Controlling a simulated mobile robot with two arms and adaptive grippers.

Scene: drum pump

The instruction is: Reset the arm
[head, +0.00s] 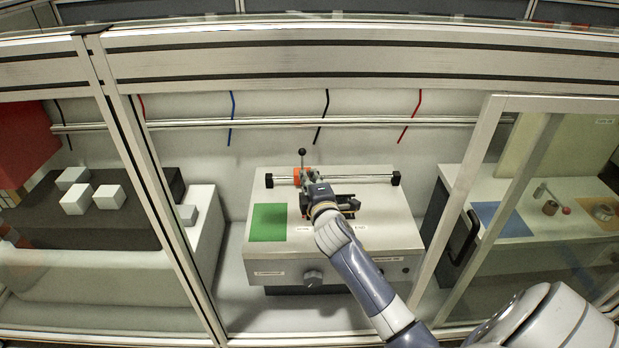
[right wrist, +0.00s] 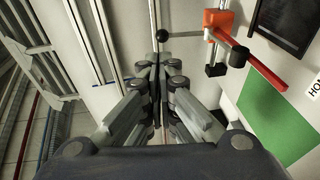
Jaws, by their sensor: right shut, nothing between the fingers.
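My right arm reaches through the frame opening over a light grey box (head: 390,230). My right gripper (head: 312,183) is shut and empty, near the orange block (head: 299,177) on the box's rail (head: 350,179). A thin lever with a black ball knob (head: 302,152) stands up by that block. In the right wrist view the closed fingertips (right wrist: 158,66) are just below the black knob (right wrist: 162,35), and I cannot tell whether they touch. The orange block (right wrist: 219,22) and a red bar (right wrist: 265,70) lie to the right. My left gripper is not in view.
A green patch (head: 268,222) and a front knob (head: 312,278) are on the box. Frame posts (head: 165,190) stand on both sides of the opening. White cubes (head: 109,196) sit in the left bay. A bench with a blue patch (head: 501,219) is at right.

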